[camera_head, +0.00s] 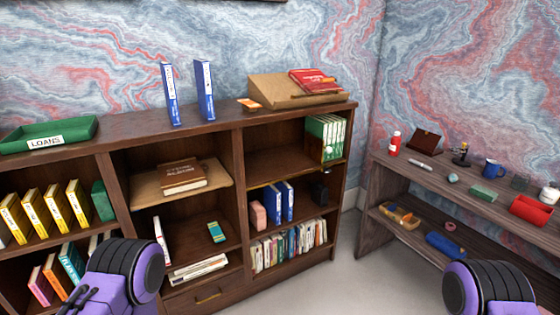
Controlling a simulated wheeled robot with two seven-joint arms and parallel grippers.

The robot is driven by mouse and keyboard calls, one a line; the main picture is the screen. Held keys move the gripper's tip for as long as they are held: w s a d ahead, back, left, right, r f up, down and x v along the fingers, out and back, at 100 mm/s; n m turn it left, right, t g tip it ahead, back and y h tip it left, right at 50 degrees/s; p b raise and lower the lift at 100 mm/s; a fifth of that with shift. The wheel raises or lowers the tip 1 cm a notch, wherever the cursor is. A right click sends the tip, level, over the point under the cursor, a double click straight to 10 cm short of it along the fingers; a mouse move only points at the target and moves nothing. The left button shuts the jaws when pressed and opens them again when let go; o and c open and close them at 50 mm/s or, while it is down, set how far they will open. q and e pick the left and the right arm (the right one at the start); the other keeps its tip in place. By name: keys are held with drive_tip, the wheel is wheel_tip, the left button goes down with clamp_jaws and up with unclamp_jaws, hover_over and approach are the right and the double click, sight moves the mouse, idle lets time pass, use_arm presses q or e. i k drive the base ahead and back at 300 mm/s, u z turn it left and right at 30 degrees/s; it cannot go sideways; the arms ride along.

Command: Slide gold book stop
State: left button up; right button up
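I cannot clearly pick out a gold book stop. A small orange block (249,104) lies on the bookcase top, left of the slanted wooden stand (285,92). Two blue books (204,90) stand upright and apart on the top. Purple and black parts of my left and right arms show at the bottom left and bottom right. Neither gripper's fingertips are in view.
A green LOANS tray (50,135) sits on the top left. Yellow books (55,207) fill a left shelf. A brown book (183,176) lies on a board in the middle compartment. A wooden side desk (460,184) stands right, with a red bottle (394,144) and blue mug (493,168).

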sight(314, 147)
drive_tip(key=z, duration=0.6)
drive_tip(key=i, duration=0.45)
drive_tip(key=z, duration=0.75)
drive_tip(key=i, duration=1.4)
drive_tip(key=u, duration=0.9)
